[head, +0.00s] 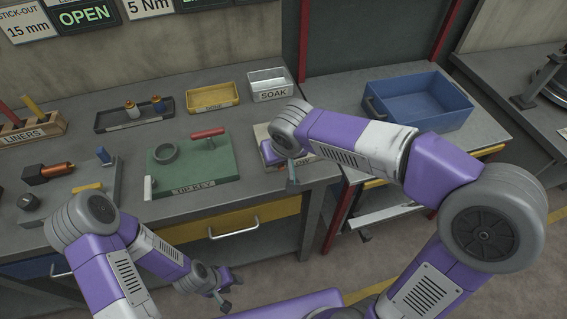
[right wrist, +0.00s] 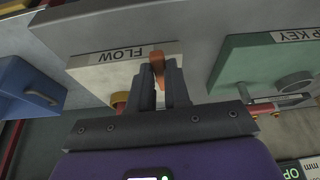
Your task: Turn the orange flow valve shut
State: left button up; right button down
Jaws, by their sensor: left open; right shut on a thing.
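The orange flow valve's handle (right wrist: 158,62) shows in the right wrist view, between the fingers of my right gripper (right wrist: 163,75), which is shut on it. The handle stands at the pale plate labelled FLOW (right wrist: 95,76). In the head view only a corner of this plate (head: 262,132) shows; my right arm hides the valve and most of the plate. My left gripper (head: 222,290) is open and empty, low in front of the bench, away from the valve.
A green TIP KEY board (head: 215,180) with a red-handled tool (head: 208,133) is left of the FLOW plate. A SOAK tray (head: 270,92) and a yellow tray (head: 212,106) stand behind. A blue bin (head: 425,105) is to the right.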

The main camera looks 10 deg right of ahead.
jog(key=shift+a+m+b, duration=0.2)
jog(key=shift+m+b, duration=0.1)
jog(key=shift+m, duration=0.1)
jog(key=c, duration=1.1)
grip_release()
jog(key=p+v, duration=0.2)
jog(key=v, duration=0.5)
jog(key=shift+s+a+r, duration=0.1)
jog(key=shift+r, duration=0.25)
